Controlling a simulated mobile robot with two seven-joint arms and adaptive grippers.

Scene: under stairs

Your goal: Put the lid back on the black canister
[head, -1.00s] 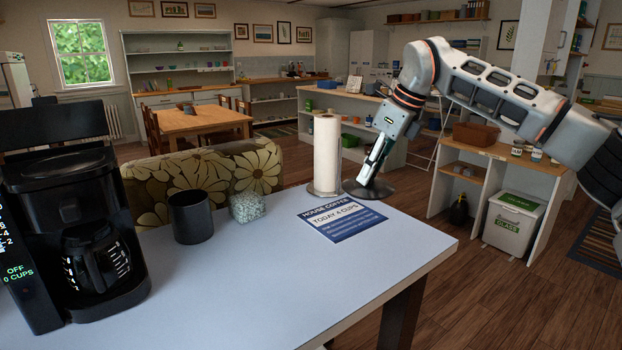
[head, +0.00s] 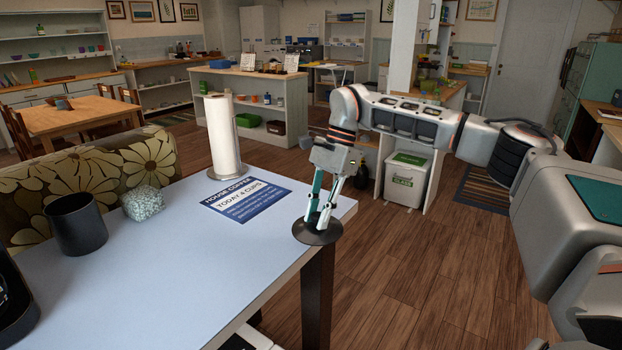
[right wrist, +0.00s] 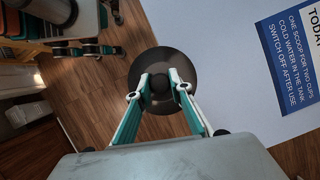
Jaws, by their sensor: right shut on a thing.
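The black canister (head: 76,225) stands upright and open-topped at the left of the table in the head view. The dark round lid (head: 318,233) is at the table's right corner. My right gripper (head: 318,219) is shut on the lid's knob from above. The right wrist view shows the lid (right wrist: 150,72) flat across the fingers (right wrist: 160,90), part over the table edge and part over the floor. I cannot tell whether it touches the table. The canister is well to the left of the lid. My left gripper is not in view.
The white table (head: 170,285) carries a speckled block (head: 143,203) beside the canister, a blue-and-white sign (head: 246,198) and a paper towel roll (head: 222,135). A dark appliance (head: 15,300) is cut off at the left. The table between canister and lid is mostly clear.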

